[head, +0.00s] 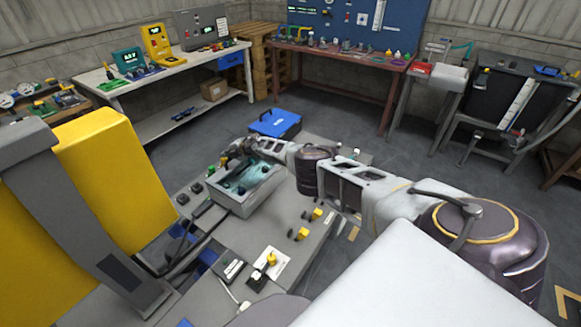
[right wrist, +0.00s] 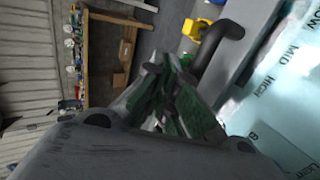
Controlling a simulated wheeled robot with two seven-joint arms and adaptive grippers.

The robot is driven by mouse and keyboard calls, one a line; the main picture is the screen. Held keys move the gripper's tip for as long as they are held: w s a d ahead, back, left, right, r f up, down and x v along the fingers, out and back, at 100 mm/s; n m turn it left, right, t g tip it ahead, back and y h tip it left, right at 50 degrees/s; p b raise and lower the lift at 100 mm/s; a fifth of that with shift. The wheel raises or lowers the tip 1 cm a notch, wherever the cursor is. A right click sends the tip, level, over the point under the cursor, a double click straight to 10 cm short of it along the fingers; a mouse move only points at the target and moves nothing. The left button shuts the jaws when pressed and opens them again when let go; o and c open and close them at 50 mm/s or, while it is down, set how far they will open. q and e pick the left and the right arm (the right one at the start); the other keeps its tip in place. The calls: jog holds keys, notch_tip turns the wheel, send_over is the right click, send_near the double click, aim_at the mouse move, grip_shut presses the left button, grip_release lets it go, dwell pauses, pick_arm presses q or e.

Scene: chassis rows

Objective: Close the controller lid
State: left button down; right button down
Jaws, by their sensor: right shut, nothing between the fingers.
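The controller (head: 240,200) is a grey box on the bench, with a pale teal face (head: 262,172) and dark knobs. In the right wrist view the teal face (right wrist: 290,85) fills the right side, printed with words such as LOW, MID and HIGH. A grey edge runs along it, and a dark bent bar (right wrist: 222,42) is beside it. I cannot tell clearly which part is the lid or how far it stands open. My right gripper (head: 228,158) is at the box's far left side, its green-padded fingers (right wrist: 165,75) shut and empty. My left gripper is out of view.
The bench (head: 255,240) also carries yellow knobs (head: 298,234) and small black boxes (head: 230,265). A blue case (head: 274,123) lies beyond the controller. A large yellow block with a grey band (head: 125,175) fills the left. My right arm crosses the bench's right side.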

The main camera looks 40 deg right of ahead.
jog(key=shift+w+a+f, duration=0.1)
jog(key=shift+w+f, duration=0.05)
jog(key=shift+f, duration=0.2)
dwell(0.4)
dwell(0.6)
jog(key=shift+d+r, duration=0.2)
jog(key=shift+r, duration=0.05)
jog(key=shift+s, duration=0.5)
dwell(0.3)
